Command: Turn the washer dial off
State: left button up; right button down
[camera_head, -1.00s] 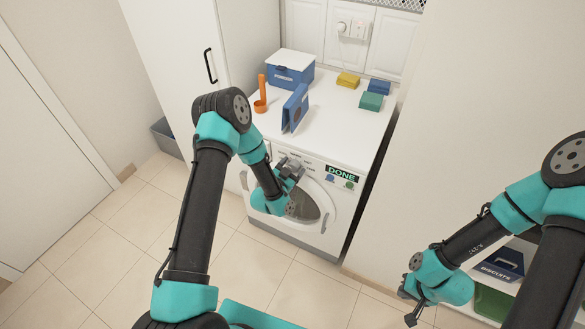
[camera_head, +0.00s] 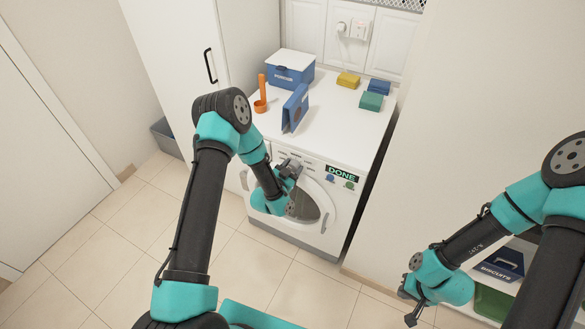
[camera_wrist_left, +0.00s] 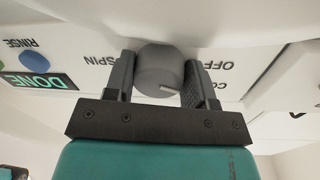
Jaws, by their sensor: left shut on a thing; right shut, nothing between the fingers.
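The panel prints there are upside down, with SPIN left of the dial and OFF to the right. My left gripper (camera_head: 294,166) is at the panel, its two fingers (camera_wrist_left: 160,82) shut on either side of the dial. In the head view the gripper hides the dial. My right gripper (camera_head: 411,308) is shut and empty, low at the right, away from the washer.
A DONE display (camera_head: 341,174) sits on the panel, with a blue button (camera_wrist_left: 34,53) beside it. On the counter are a blue box (camera_head: 294,112), an orange scoop (camera_head: 261,104), a white-lidded bin (camera_head: 289,73) and sponges. A biscuits box (camera_head: 500,268) is near my right arm.

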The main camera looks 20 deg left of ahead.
pick_arm(q)
jog(key=shift+n+t, duration=0.3)
jog(key=shift+n, duration=2)
jog(key=o, duration=0.9)
jog(key=v, duration=1.7)
jog(key=shift+s, duration=0.25)
jog(key=shift+d, duration=0.1)
